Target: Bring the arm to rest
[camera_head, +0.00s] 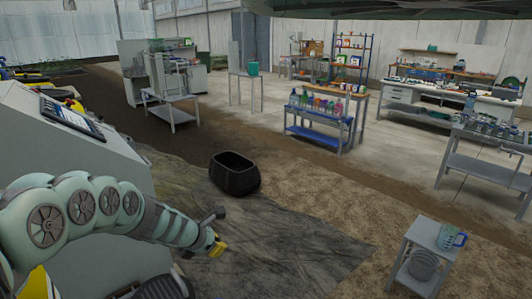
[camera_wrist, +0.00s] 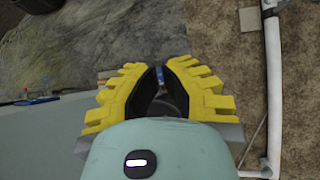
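My arm (camera_head: 110,205) reaches out from the left of the head view, low beside a grey cabinet. My gripper (camera_head: 217,231) is at its end, over the dark ground sheet and apart from the benches. In the wrist view my gripper (camera_wrist: 161,70) shows two yellow ribbed fingers with black inner faces. A narrow gap shows between them, and I see nothing held. Part of the gap is dark, with a small blue patch that I cannot identify.
A grey cabinet (camera_head: 70,140) with a tablet (camera_head: 70,118) stands close to my arm. A black open bin (camera_head: 234,174) is on the ground ahead. A small stand (camera_head: 420,240) with a blue-green jug (camera_head: 451,238) is at right. Open ground lies between them.

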